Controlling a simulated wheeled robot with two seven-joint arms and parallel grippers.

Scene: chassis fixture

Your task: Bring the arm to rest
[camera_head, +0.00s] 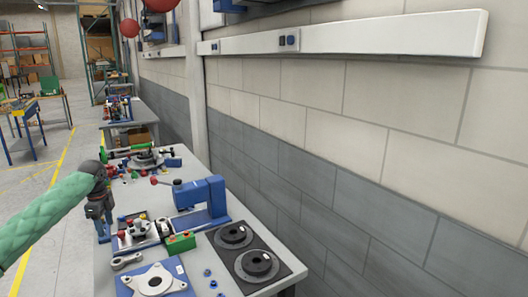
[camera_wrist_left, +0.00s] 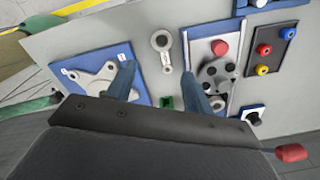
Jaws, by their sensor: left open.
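My left arm comes in from the left in a green sleeve. My left gripper (camera_head: 104,232) points down over the left edge of the workbench (camera_head: 205,262), beside the fixtures. In the left wrist view the two blue fingers of the gripper (camera_wrist_left: 158,72) are apart, with nothing held between them. Beyond them lie a white plate on a blue base (camera_wrist_left: 95,74) and a grey link part (camera_wrist_left: 161,44). A fixture with a red knob (camera_wrist_left: 220,48) and grey round parts is at the right. My right arm and gripper are not seen.
A blue press-like device (camera_head: 205,195) stands mid-bench, with a green box (camera_head: 180,242) in front. A dark board (camera_head: 275,255) with two black discs lies at the right. The wall (camera_head: 370,190) bounds the bench on the right; open floor (camera_head: 50,245) lies left.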

